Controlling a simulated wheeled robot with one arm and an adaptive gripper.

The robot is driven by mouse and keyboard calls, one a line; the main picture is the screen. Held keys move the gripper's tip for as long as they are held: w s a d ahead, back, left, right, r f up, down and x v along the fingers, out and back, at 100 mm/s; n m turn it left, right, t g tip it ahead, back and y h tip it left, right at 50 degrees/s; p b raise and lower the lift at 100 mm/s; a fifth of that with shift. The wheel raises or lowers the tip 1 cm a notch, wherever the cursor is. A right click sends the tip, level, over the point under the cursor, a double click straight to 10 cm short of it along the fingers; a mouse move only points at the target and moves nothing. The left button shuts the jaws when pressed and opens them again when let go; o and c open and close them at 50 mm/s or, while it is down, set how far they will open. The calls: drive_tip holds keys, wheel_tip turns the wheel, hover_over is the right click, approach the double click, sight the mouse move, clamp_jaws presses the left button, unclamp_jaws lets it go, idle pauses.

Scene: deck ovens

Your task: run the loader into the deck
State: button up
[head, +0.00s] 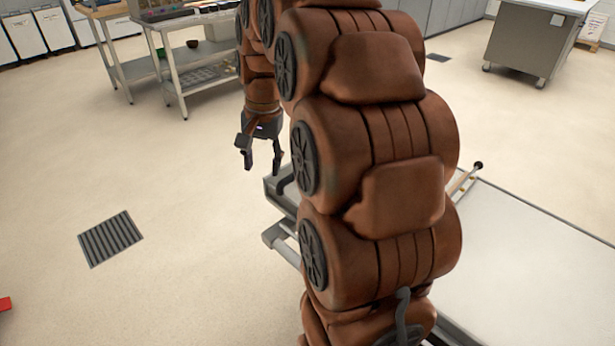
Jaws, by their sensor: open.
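The loader (540,265) looks to be the low, flat, pale bed at the lower right, with a grey metal frame at its left end. A rod with a dark knob (478,166) stands by its far edge. My arm hides the middle part of it. My gripper (259,160) hangs pointing down, left of the frame's far corner, with its two dark fingers apart and nothing between them. It appears clear of the frame, but the exact distance cannot be told. The deck oven is not in view.
A steel table (205,52) with a shelf stands at the back left beside a wooden-topped table (100,12). A grey wheeled cabinet (535,42) stands at the back right. A floor drain grate (111,238) lies at the left. The pale floor around it is open.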

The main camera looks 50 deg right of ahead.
drive_tip(key=w+d+f+m+t+b, duration=0.1)
drive_tip(key=w+d+f+m+b, duration=0.2)
drive_tip(key=d, duration=0.7)
drive_tip(key=w+d+f+m+b, duration=0.2)
drive_tip(key=d+f+m+b, duration=0.25)
drive_tip(key=d, duration=0.55)
drive_tip(key=shift+n+h, duration=0.3)
drive_tip(key=shift+n, duration=0.05)
drive_tip(key=shift+w+f+b, duration=0.1)
drive_tip(key=shift+w+f, duration=0.1)
drive_tip(key=shift+f, duration=1.1)
drive_tip(key=shift+w+f+b, duration=0.1)
drive_tip(key=shift+w+f, duration=0.05)
drive_tip(key=shift+f, duration=1.2)
drive_tip(key=shift+w+f+b, duration=0.1)
drive_tip(key=shift+w+f, duration=0.1)
drive_tip(key=shift+f, duration=1.1)
drive_tip(key=shift+c, duration=0.3)
clamp_jaws()
